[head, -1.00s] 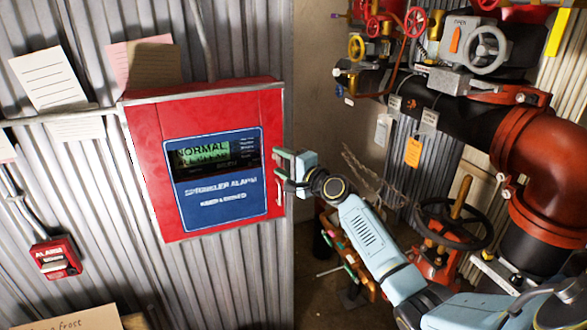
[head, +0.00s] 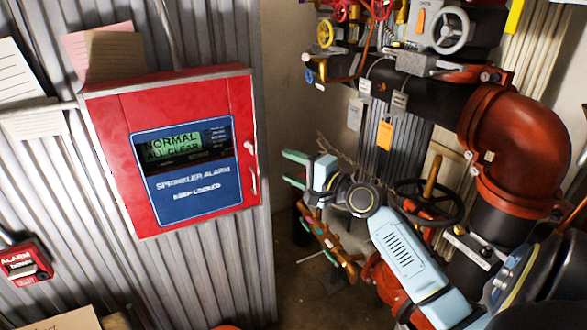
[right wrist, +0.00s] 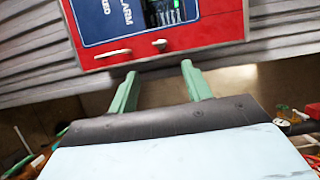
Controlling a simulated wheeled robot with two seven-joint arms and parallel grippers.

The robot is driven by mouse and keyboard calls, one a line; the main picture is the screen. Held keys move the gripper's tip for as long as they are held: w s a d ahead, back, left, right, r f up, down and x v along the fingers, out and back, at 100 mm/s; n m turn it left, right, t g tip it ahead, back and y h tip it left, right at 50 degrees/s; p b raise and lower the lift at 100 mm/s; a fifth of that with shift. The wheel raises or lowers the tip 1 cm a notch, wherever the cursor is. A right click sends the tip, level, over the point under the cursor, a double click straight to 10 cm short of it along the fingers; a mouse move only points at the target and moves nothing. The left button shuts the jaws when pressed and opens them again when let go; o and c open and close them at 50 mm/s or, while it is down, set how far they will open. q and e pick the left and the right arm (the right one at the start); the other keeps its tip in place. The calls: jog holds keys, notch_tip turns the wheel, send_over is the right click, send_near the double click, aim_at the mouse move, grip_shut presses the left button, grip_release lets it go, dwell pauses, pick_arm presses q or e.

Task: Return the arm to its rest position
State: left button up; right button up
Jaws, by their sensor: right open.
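My right arm (head: 398,250) comes in from the lower right of the head view. Its right gripper (head: 289,168) is open and empty, with green fingers pointing left. It is in free space to the right of the red sprinkler alarm cabinet (head: 110,115), apart from the cabinet's handle (head: 252,181). The cabinet door is closed, and its display reads NORMAL, ALL CLEAR. In the right wrist view the two spread fingers (right wrist: 158,88) point toward the cabinet (right wrist: 210,30), with a gap between them and its edge. My left gripper is not in view.
A black handwheel (head: 428,203) and a large red-brown pipe elbow (head: 515,135) stand close to my right arm. A rack of tools (head: 330,245) is below the gripper. A small red alarm box (head: 25,262) is on the corrugated wall at left. The dark floor shows between wall and pipes.

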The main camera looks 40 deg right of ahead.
dwell(0.4)
jog(key=s+a+f+n+g+h+b, duration=0.1)
jog(key=s+f+n+g+b, duration=0.15)
jog(key=f, duration=1.15)
jog(key=s+a+f+n+g+h+b, duration=0.1)
jog(key=s+f+g, duration=0.25)
jog(key=f, duration=1.05)
jog(key=s+a+f+n+g+h+b, duration=0.15)
jog(key=s+f, duration=0.25)
jog(key=f, duration=1.1)
jog(key=s+a+f+n+g+b, duration=0.1)
jog(key=s+a+f+n+g, duration=0.2)
jog(key=s+f, duration=0.6)
jog(key=s+a+f+n+g+b, duration=0.1)
jog(key=s+a+f+n+g, duration=0.15)
jog(key=s+f, duration=0.6)
jog(key=s+a+f+n+g+b, duration=0.1)
jog(key=s+a+f+n, duration=0.3)
jog(key=s, duration=0.6)
jog(key=s+a+f+n+g+b, duration=0.1)
jog(key=s+a+f+n, duration=0.3)
jog(key=s, duration=0.6)
jog(key=shift+f+g+y, duration=0.35)
jog(key=shift+f+g, duration=0.35)
jog(key=shift+g, duration=0.2)
